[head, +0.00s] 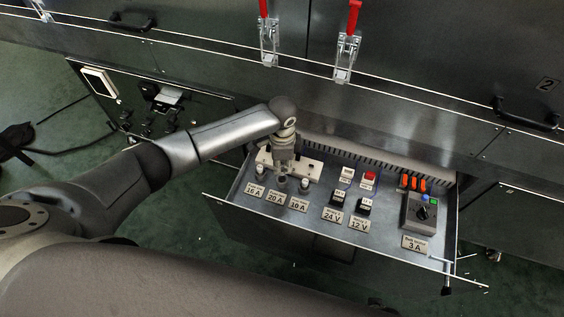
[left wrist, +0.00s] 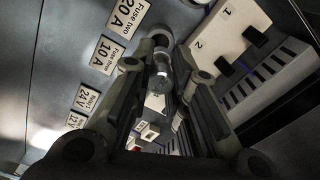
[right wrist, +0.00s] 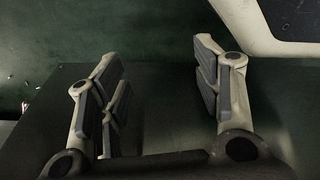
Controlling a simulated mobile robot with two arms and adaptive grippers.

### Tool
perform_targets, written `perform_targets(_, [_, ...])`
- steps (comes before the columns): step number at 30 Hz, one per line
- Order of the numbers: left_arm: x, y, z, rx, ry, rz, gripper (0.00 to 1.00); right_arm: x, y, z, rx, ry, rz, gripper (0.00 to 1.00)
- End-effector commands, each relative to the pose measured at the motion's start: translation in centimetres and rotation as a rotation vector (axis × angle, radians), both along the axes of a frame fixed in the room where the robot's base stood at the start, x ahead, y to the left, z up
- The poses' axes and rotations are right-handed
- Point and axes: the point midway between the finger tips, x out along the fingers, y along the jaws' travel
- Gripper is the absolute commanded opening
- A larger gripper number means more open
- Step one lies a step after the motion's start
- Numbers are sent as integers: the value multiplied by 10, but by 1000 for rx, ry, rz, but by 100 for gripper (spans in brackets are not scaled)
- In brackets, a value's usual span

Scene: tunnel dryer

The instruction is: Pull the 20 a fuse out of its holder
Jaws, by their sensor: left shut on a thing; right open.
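My left gripper (head: 283,166) is above the 20 A position, by the 20 A label (head: 275,199) in the open drawer. In the left wrist view its fingers (left wrist: 163,76) are closed on a small shiny cylinder, the 20 A fuse (left wrist: 161,66). A round grey holder (left wrist: 160,37) shows just beyond the fuse; I cannot tell whether the fuse end still sits in it. The "Fuse two 20 A" label (left wrist: 124,17) is beside it. In the head view the gripper mostly hides the fuse. My right gripper (right wrist: 160,85) is open and empty, over dark surfaces.
Neighbouring fuse holders (head: 305,184) stand close on either side. A pale block (left wrist: 226,32) marked 1 and 2 is behind. Relays (head: 364,206), a red button (head: 369,177) and a grey knob box (head: 424,212) fill the drawer's right. Red-handled clamps (head: 347,45) hang above.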

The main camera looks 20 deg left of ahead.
Motion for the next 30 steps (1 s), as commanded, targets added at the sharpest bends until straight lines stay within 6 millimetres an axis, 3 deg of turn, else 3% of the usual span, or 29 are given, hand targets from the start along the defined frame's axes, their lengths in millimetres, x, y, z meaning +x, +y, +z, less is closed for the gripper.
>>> perform_targets(16, [0,0,10,0,0,0,0,-35,-6,-28,-6,30,6,59])
perform_targets(30, [0,0,9,0,0,0,0,-28,-4,-28,-1,13,10,59])
